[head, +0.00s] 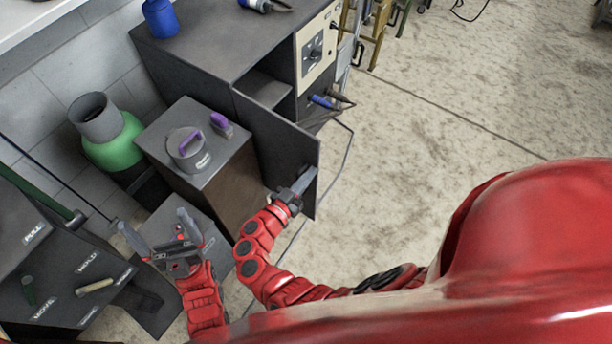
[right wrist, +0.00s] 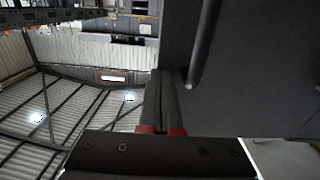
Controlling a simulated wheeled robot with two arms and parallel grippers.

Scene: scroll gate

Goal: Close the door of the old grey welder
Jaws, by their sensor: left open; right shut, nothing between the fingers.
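The old grey welder (head: 205,50) stands at the upper middle of the head view, with a dial panel on its front. Its flat dark door (head: 275,140) stands open, swung out from the front, and an open compartment shows behind it. My right gripper (head: 308,176) is shut and empty at the door's outer, lower part; I cannot tell whether it touches. In the right wrist view its closed fingers (right wrist: 165,100) lie by a dark panel (right wrist: 255,80), apparently the door, with a rod-like bar. My left gripper (head: 154,222) is open and empty, left of the door.
A dark box (head: 225,185) with a round grey item (head: 188,150) and purple handles stands left of the door. A green cylinder (head: 115,148) stands behind it. A labelled dark unit (head: 60,270) is at lower left. Cables hang by the welder; floor to the right is clear.

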